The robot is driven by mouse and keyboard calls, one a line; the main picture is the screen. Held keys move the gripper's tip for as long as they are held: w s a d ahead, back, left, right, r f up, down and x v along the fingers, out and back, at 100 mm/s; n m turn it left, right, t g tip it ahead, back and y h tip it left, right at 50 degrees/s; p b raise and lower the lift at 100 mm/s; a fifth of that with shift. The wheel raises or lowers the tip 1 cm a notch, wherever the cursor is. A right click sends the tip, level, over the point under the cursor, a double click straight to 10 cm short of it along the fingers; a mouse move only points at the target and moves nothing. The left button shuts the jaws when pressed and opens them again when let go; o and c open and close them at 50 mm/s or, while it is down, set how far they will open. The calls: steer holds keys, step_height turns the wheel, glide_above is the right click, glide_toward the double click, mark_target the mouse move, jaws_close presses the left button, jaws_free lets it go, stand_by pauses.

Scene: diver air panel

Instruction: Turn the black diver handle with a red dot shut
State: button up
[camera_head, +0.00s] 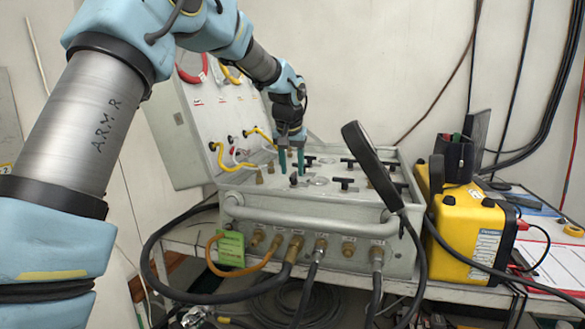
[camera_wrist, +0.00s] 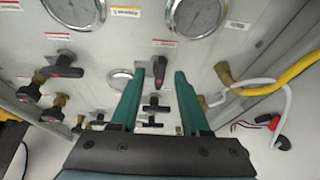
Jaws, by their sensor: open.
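My gripper (camera_head: 291,166) points down over the panel of the grey air box, its two teal fingers apart. In the wrist view my gripper (camera_wrist: 160,76) has a black handle (camera_wrist: 160,72) with a red mark between its fingertips. The handle lies lengthwise between the fingers, with a visible gap on each side. I cannot tell how near the fingertips are in depth. Other black handles with red marks, one (camera_wrist: 63,66) and another (camera_wrist: 30,90), lie to the left. In the head view a dark handle (camera_head: 293,179) shows by the fingertips, partly hidden.
The grey box (camera_head: 310,225) has a front rail and hoses below. A black paddle-shaped object (camera_head: 370,165) rises over its right side. A yellow case (camera_head: 470,225) stands to the right. A gauge (camera_wrist: 195,15) and a yellow hose (camera_wrist: 285,80) are near my fingers.

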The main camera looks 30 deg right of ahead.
steer(key=shift+w+d+f, duration=0.1)
steer(key=shift+w+f, duration=0.05)
steer(key=shift+f, duration=0.4)
jaws_close()
